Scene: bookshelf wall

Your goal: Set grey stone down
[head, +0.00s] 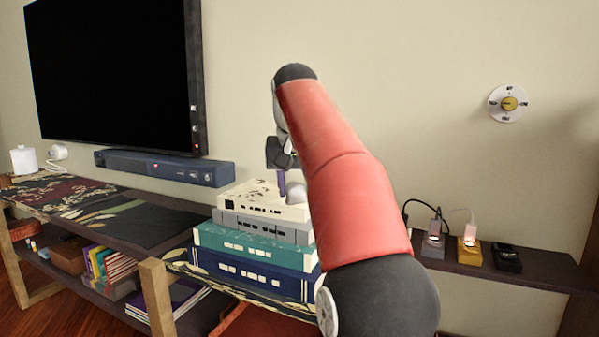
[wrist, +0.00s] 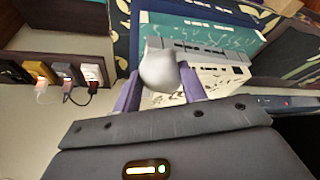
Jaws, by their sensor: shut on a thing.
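The grey stone (wrist: 158,68) is a smooth, pale, rounded lump between the two purple fingers of my gripper (wrist: 160,80) in the wrist view. My gripper is shut on it. In the head view, the stone (head: 297,190) shows at the top of the book stack, partly hidden behind my red arm. One purple finger of my gripper (head: 283,184) points down beside it. The top white book (head: 262,203) lies directly below or under the stone. I cannot tell whether the stone touches it.
The stack has a grey book (head: 260,226), a teal book (head: 252,244) and a blue book (head: 255,274) below the white one. A soundbar (head: 165,167) and television (head: 110,75) are to the left. Chargers (head: 468,252) sit on a dark shelf (head: 545,270) at right.

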